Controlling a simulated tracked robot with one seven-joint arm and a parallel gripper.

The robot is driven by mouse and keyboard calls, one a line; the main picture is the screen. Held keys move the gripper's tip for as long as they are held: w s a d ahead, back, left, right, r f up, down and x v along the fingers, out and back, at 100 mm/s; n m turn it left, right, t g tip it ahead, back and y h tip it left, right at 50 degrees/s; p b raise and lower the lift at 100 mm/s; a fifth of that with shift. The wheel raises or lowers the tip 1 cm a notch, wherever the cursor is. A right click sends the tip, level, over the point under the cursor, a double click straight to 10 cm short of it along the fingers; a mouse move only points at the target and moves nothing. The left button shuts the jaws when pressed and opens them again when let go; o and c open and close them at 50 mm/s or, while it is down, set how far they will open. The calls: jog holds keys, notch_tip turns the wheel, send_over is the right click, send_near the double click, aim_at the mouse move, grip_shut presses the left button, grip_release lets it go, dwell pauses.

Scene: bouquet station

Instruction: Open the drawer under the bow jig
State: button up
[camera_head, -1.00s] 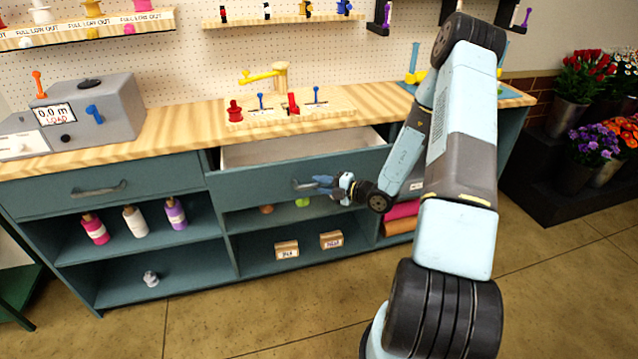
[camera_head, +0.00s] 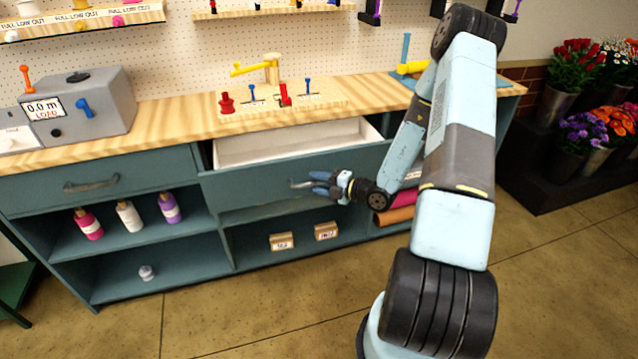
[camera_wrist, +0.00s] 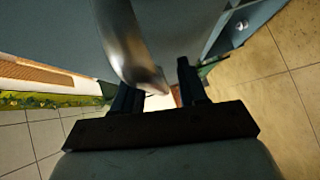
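The drawer (camera_head: 262,182) is the blue-green one in the middle of the bench, below the bow jig (camera_head: 290,98), a wooden board with pegs on the counter. It stands partly pulled out, and its pale inside shows, seemingly empty. Its grey handle (camera_head: 301,185) is partly covered by my gripper (camera_head: 321,183). In the wrist view, the metal handle (camera_wrist: 128,45) reaches between the dark fingers of my gripper (camera_wrist: 158,82). The fingers are around it and seem shut on it; a small gap shows by the right finger.
A closed drawer (camera_head: 130,170) is on the left. Shelves below hold bottles (camera_head: 128,216) and small boxes (camera_head: 281,241). A grey device (camera_head: 85,105) stands on the counter's left. Flower buckets (camera_head: 557,105) stand at the right. The floor in front (camera_head: 270,305) is clear.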

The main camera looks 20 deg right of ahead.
jog(key=v, duration=1.3)
jog(key=shift+s+d, duration=0.25)
jog(key=shift+s, duration=0.05)
jog(key=s+a+r+n+g+h, duration=0.1)
jog(key=s+a+r+n+g, duration=0.25)
jog(key=r+n, duration=0.4)
jog(key=s+a+r+n+g, duration=0.2)
jog(key=a+r+n+g, duration=0.25)
jog(key=n, duration=0.55)
jog(key=s+a+r+n+g+h, duration=0.1)
jog(key=s+a+r+n+g, duration=0.25)
jog(key=r+n, duration=0.4)
jog(key=s+r+n+t+h, duration=0.3)
jog(key=s+r+n, duration=0.3)
jog(key=r+n, duration=0.2)
jog(key=s+d+r+n+t+h, duration=0.1)
jog(key=s+r+n+t+h, duration=0.2)
jog(key=s+r+n+h, duration=0.3)
jog(key=shift+s+d+r+n+h, duration=0.3)
jog(key=shift+r+n, duration=1.35)
jog(key=shift+n, duration=2.15)
